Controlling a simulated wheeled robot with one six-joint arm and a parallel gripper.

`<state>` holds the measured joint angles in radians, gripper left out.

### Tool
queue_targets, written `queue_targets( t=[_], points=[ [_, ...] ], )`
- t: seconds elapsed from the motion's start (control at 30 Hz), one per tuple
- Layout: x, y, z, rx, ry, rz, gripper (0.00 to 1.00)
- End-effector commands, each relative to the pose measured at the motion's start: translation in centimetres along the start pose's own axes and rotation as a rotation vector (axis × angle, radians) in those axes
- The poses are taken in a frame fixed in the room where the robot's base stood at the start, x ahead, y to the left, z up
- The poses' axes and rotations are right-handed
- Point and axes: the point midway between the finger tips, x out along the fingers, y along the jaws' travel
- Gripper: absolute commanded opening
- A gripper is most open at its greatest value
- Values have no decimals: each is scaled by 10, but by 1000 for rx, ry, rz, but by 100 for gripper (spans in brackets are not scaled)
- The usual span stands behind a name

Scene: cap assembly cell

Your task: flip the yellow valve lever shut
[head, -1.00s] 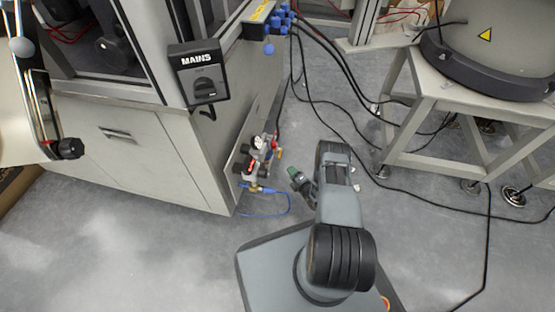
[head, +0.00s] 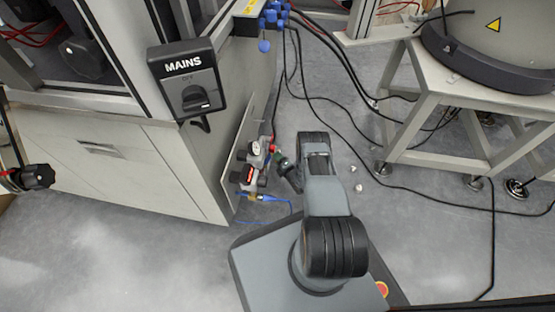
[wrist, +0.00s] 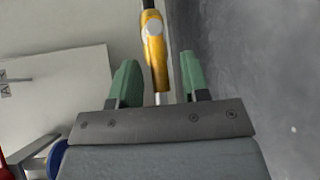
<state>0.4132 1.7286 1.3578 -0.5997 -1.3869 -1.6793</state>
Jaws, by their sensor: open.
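The yellow valve lever (wrist: 157,65) shows in the wrist view, pointing down from a round silver pivot. Its lower part lies between the two green fingers of my gripper (wrist: 158,78), with a gap on each side. My gripper is open and not closed on the lever. In the head view my gripper (head: 288,172) is just right of the valve assembly (head: 250,181) on the cabinet's side. I cannot make out the lever there; my gripper seems to cover it.
A white gauge (head: 256,148) and a blue hose (head: 265,197) belong to the assembly. The MAINS switch box (head: 188,82) hangs on the cabinet corner above. Black cables (head: 330,121) run over the floor towards a metal stand (head: 437,143) at right. Grey floor in front is clear.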

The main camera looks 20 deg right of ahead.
Motion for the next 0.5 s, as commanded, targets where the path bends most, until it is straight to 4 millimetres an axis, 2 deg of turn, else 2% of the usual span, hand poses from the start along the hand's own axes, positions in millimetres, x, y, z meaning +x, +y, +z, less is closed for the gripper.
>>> queue_targets(
  t=[0.2, 0.5],
  points=[
    [1, 1, -3, -1, 6, 1, 40],
    [1, 0, -2, 0, 4, 0, 12]
  ],
)
